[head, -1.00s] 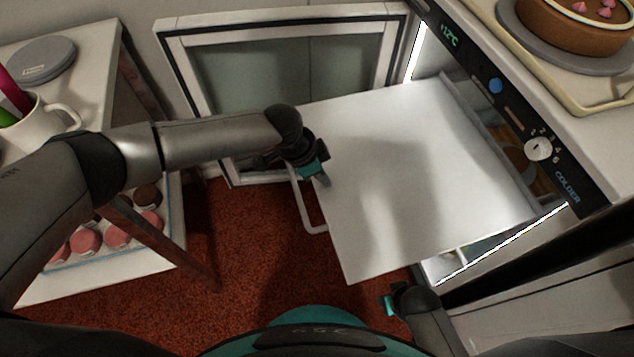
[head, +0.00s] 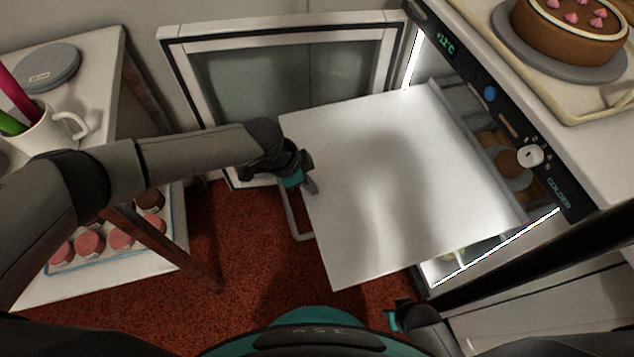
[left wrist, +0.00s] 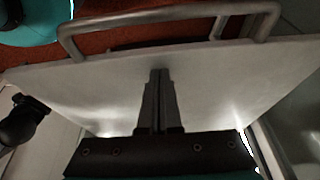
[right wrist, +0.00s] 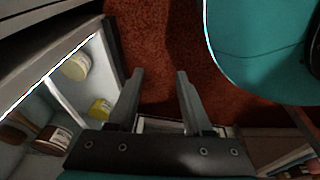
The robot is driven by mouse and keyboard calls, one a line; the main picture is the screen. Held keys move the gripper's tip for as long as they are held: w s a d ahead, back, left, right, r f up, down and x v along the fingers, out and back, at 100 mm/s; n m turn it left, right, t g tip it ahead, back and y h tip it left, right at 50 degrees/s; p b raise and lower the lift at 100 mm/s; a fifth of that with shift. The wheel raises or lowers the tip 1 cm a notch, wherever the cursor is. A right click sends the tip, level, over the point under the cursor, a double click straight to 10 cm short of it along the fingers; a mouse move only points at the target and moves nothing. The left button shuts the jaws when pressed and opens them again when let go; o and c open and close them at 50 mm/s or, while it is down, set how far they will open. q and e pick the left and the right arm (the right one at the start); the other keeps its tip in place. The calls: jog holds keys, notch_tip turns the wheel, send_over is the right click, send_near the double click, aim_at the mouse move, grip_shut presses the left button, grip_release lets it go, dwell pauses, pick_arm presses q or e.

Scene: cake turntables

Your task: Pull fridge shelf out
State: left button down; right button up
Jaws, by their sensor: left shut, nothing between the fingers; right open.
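The fridge shelf (head: 390,190) is a flat white panel that sticks far out of the open fridge, over the red floor. A grey bar handle (head: 290,215) runs along its outer left edge; the handle also shows in the left wrist view (left wrist: 165,14). My left gripper (head: 312,187) is shut and empty at the shelf's outer edge beside the handle. In the left wrist view its closed fingers (left wrist: 158,74) lie over the white panel; whether they touch it I cannot tell. My right gripper (right wrist: 160,74) is open and empty, low in front of the fridge.
The fridge door (head: 290,75) stands open behind the shelf. A cake (head: 572,28) on a tray is on top of the fridge. At left, a table holds a mug (head: 45,135), a grey turntable (head: 48,66) and pink items below. Jars (right wrist: 75,66) stand inside the fridge.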

pick_arm(q)
jog(key=shift+y, duration=0.5)
jog(key=a+f, duration=0.1)
jog(key=s+a+f, duration=0.1)
jog(key=a, duration=0.1)
jog(key=shift+s+a+f, duration=0.2)
jog(key=shift+a+f, duration=0.05)
pick_arm(e)
jog(key=shift+s+d+f, duration=0.35)
jog(key=shift+f, duration=0.05)
jog(key=s+d+f+p, duration=0.1)
jog(key=s+d+p, duration=0.2)
jog(key=s+d, duration=0.15)
pick_arm(q)
notch_tip(320, 180, up, 17)
jog(key=a+h+p, duration=0.1)
jog(key=a+p, duration=0.1)
jog(key=p, duration=1.1)
jog(key=shift+s+a+f+p, duration=0.15)
jog(key=shift+s+p, duration=0.1)
jog(key=shift+p, duration=0.05)
pick_arm(e)
jog(key=s+a+r, duration=0.3)
jog(key=r, duration=0.3)
jog(key=s+a+r+g, duration=0.1)
jog(key=s+a+r, duration=0.2)
jog(key=r, duration=0.3)
jog(key=shift+s+r, duration=0.2)
jog(key=shift+s, duration=0.4)
